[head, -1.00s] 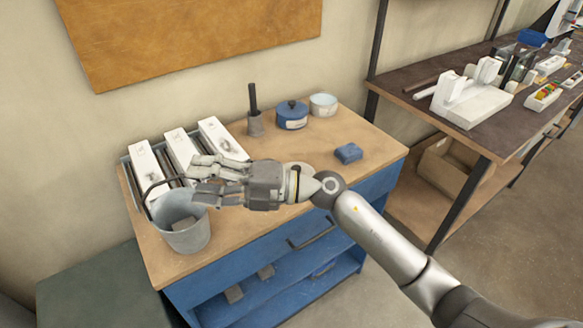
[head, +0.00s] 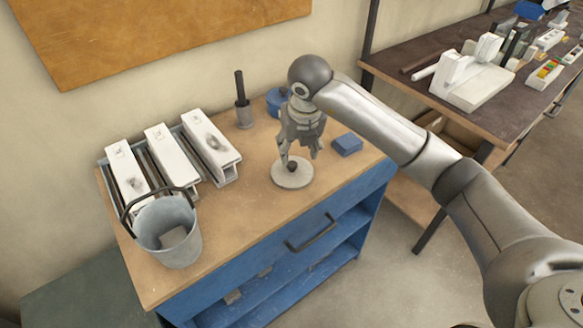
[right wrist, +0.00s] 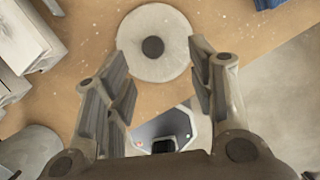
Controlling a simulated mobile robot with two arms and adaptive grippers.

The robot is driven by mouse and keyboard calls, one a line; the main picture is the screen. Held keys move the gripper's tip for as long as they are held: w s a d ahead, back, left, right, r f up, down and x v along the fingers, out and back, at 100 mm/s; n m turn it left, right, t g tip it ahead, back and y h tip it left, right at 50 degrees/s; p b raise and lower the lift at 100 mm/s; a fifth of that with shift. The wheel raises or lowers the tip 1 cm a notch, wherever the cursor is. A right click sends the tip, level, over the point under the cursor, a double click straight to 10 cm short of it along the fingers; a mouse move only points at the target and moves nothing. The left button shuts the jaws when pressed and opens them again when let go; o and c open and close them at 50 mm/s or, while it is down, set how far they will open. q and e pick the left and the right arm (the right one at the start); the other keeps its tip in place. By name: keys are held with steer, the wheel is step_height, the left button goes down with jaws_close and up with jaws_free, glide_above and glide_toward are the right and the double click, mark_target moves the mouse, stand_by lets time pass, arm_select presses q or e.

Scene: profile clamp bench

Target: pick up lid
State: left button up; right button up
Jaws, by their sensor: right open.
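The lid (head: 292,174) is a pale round disc with a dark knob, lying flat on the wooden bench top. It also shows in the right wrist view (right wrist: 154,62), with its dark knob near the middle of the disc. My right gripper (head: 301,157) points down over the lid, its fingers apart and close to the knob. In the right wrist view the open fingers (right wrist: 160,68) stand at either side of the lid's near part, with nothing between them gripped. My left gripper is not in view.
A grey bucket (head: 166,232) with an upright handle stands at the front left of the bench (head: 240,222). White profile blocks (head: 168,150) sit in a rack behind it. A blue block (head: 347,144) lies right of the lid. A blue pot (head: 276,100) is partly hidden behind my gripper.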

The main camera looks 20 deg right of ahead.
mark_target(292, 164)
steer(key=shift+x, duration=0.8)
steer(key=p+x, duration=0.1)
steer(key=x, duration=0.1)
steer(key=a+x, duration=0.1)
steer(key=x, duration=0.1)
steer(key=shift+f+p, duration=0.15)
steer(key=shift+p, duration=0.25)
steer(key=shift+w+d+f, duration=0.1)
steer(key=shift+w+f, duration=0.1)
steer(key=shift+f, duration=0.3)
steer(key=c, duration=1.1)
